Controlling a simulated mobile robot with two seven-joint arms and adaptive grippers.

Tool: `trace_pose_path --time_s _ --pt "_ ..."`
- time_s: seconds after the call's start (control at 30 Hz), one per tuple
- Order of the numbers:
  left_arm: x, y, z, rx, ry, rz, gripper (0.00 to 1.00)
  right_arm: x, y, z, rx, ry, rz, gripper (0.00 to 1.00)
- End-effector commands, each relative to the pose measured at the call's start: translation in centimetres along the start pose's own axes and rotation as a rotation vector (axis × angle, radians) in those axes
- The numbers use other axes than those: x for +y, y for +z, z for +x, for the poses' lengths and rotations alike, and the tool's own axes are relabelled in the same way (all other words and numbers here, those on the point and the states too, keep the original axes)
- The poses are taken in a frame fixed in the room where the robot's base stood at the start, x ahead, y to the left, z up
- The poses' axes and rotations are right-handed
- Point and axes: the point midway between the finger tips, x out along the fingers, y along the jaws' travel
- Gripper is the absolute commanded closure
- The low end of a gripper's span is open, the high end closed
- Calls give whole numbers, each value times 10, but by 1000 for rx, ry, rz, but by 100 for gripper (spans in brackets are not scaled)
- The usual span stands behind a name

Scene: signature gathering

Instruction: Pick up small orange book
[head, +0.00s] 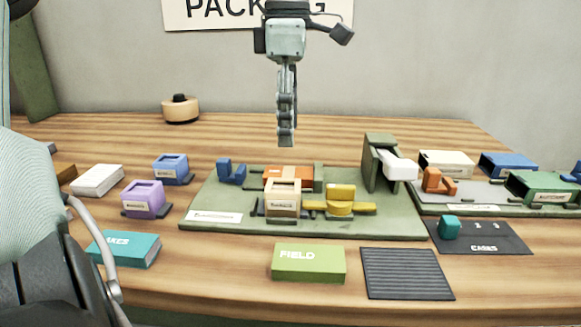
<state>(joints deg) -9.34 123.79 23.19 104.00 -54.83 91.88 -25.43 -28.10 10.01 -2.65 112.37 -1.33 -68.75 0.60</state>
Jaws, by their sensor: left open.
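A small orange block-like item with a paler patch, which looks like the small orange book (274,171), lies on the green board (388,229). A tan box (283,198) in front hides part of it. My left gripper (286,141) hangs pointing down above and behind the board, apart from the orange item. Its fingers show edge-on, and nothing shows between them; it is open. My right gripper is not in view.
A grey-green upright stand with a white arm (398,166) rises to the right. Green (309,263) and teal (125,248) books lie in front. The table behind the board is mostly clear.

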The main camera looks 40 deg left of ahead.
Motion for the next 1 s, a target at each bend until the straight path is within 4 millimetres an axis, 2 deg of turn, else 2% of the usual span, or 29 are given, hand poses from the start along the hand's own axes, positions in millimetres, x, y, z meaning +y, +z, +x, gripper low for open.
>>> trace_pose_path --time_s 0.4,0.6,0.87,1.0 --pt "-2 -2 49 4 -4 1 37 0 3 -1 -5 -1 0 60" --pt "-2 -3 74 4 -1 -1 37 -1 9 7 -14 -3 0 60" --pt "-2 -3 77 3 1 -2 37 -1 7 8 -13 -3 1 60" --pt "-2 -3 76 3 1 -2 53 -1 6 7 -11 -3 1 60"
